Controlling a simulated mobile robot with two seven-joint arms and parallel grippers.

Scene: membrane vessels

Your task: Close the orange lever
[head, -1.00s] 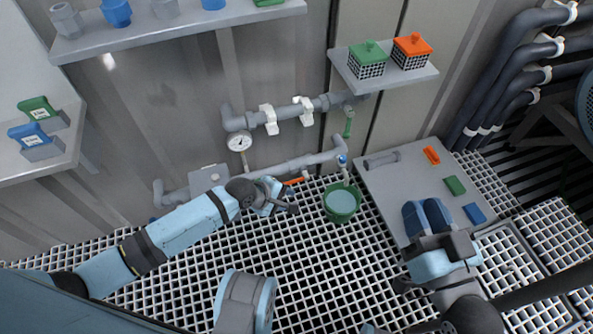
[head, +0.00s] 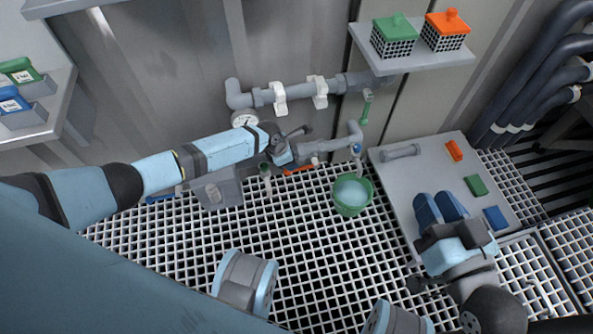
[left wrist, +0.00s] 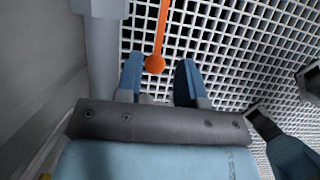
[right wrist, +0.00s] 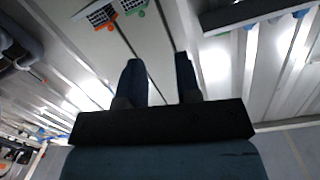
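The orange lever (head: 300,169) is on the low pipe by the wall, left of the green bucket. In the left wrist view it is a thin orange rod (left wrist: 162,30) with a ball end (left wrist: 155,64). My left gripper (left wrist: 160,72) is open, and the ball end appears between its fingertips; I cannot tell whether they touch. In the head view the left gripper's body covers part of the pipe near the lever, and its fingers are hard to make out. My right gripper (head: 438,202) is open and empty above the grey panel.
The green bucket (head: 352,194) with pale liquid stands on the grating. A green lever (head: 366,106) hangs from the upper pipe (head: 298,93). The grey panel (head: 405,183) holds orange, green and blue blocks. A shelf (head: 413,62) carries two lidded baskets.

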